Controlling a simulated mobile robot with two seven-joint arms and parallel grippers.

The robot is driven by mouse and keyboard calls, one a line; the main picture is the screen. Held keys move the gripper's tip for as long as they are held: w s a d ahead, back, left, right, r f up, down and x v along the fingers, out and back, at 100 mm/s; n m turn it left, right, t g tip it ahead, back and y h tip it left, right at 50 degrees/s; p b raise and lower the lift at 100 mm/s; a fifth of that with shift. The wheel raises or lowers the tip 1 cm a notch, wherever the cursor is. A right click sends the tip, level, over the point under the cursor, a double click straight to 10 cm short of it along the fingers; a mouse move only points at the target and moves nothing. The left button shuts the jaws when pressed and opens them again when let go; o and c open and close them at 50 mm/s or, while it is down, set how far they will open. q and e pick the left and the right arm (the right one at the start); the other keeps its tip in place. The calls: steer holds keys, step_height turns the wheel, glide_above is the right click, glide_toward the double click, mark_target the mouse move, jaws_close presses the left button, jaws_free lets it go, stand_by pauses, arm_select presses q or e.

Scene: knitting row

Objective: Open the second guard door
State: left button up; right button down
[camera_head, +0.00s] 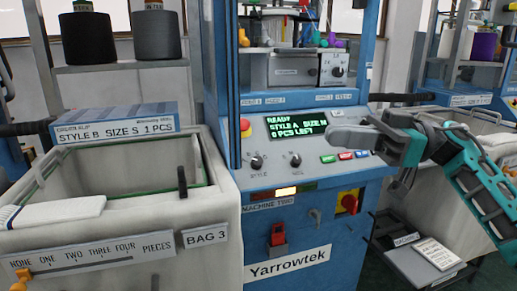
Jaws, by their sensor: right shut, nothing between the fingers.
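The blue knitting machine (300,222), labelled Yarrowtek, stands in the middle. Its display (296,124) reads ready, style A, size M, 0 pcs left. A blue upright (228,80) runs up the left of its upper opening, where a grey mechanism (290,70) shows. I cannot tell whether a clear guard door covers this opening. My right gripper (338,134) comes in from the right, shut and empty, in front of the panel beside the display. It hides part of the panel's right end. My left gripper is not in view.
A fabric bin (205,215) labelled Bag 3 stands at left, with white cloth (55,211) on its edge. Another bin (480,122) stands at right. A black bar (402,97) sticks out right of the machine. A low shelf (412,268) holds a booklet.

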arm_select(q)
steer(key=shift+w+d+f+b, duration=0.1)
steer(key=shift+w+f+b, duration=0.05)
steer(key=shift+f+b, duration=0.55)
arm_select(e)
steer(key=s+a+h, duration=0.1)
steer(key=s+a, duration=0.1)
steer(key=a, duration=1.1)
steer(key=shift+r+g, duration=0.3)
steer(key=shift+r, duration=0.05)
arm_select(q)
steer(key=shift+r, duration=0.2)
arm_select(e)
steer(key=shift+a, duration=0.1)
